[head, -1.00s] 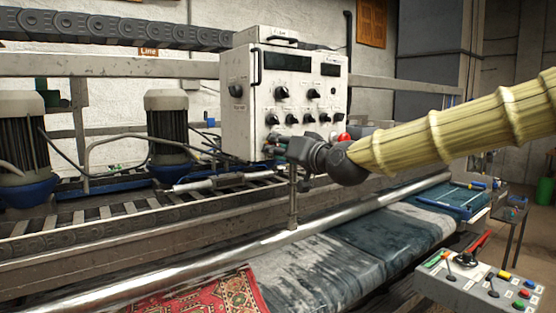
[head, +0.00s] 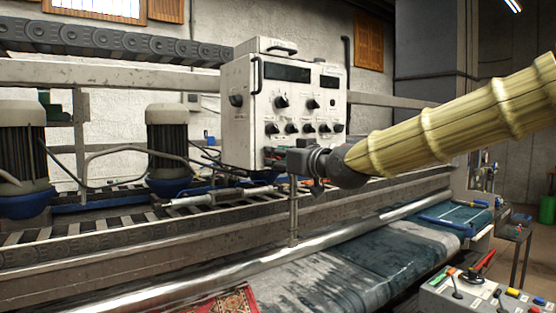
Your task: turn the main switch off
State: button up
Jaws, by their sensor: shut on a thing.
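A white control box (head: 240,140) stands on the machine frame, with dark displays and several black knobs on its front. A larger dark knob (head: 236,100) sits on its left side. I cannot read which control is the main switch. My gripper (head: 274,157) is at the lower left of the box's front, below the bottom row of knobs. It is shut on a small control there, which the fingers mostly hide. My yellow-sleeved arm reaches in from the right and covers the area right of the box's lower corner.
A metal roller (head: 210,275) and wet carpet (head: 350,265) lie below the arm. Two motors (head: 167,135) stand left of the box. A grey button panel (head: 480,295) is at the lower right. A vertical post (head: 293,215) stands under my gripper.

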jog(key=shift+f, duration=0.15)
jog(key=o, duration=1.1)
jog(key=shift+c, duration=0.2)
jog(key=shift+d, duration=0.1)
jog(key=v, duration=1.2)
